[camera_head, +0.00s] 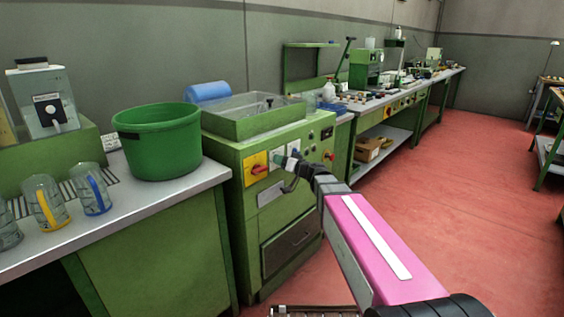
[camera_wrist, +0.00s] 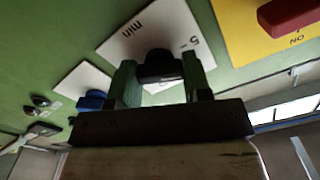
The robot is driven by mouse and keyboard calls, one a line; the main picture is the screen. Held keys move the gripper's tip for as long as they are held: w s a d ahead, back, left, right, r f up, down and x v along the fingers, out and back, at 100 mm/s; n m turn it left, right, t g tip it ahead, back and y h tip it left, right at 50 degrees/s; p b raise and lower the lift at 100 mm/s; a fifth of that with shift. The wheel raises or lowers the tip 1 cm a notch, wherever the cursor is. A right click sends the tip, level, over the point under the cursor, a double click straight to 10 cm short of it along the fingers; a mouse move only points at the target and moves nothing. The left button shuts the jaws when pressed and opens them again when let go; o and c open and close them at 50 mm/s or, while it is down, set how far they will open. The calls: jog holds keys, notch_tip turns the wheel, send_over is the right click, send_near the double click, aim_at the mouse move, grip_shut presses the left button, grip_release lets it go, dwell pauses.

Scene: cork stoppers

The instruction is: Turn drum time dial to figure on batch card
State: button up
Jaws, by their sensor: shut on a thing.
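The time dial is a black knob (camera_wrist: 158,64) on a white plate (camera_wrist: 185,30) marked "min" and "5" in the wrist view. The dial's pointer and most of its scale are hidden. My gripper (camera_wrist: 162,80) has its two green fingers on either side of the knob, shut on it. In the head view my gripper (camera_head: 284,162) reaches the front panel of the green drum machine (camera_head: 233,205). I cannot pick out a readable batch card in either view.
A blue knob (camera_wrist: 92,101) on another white plate sits beside the dial. On the other side a red switch handle (camera_wrist: 292,14) stands out from a yellow plate (camera_wrist: 250,30). A green bucket (camera_head: 157,145) and glass mugs (camera_head: 92,188) stand on the left bench.

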jog(key=m, duration=1.8)
jog(key=shift+f+m, duration=0.1)
jog(key=shift+m, duration=0.2)
dwell(0.4)
jog(key=o, duration=0.9)
jog(key=shift+d, duration=0.1)
jog(key=v, duration=1)
jog(key=shift+s+d, duration=0.2)
jog(key=shift+s, duration=0.1)
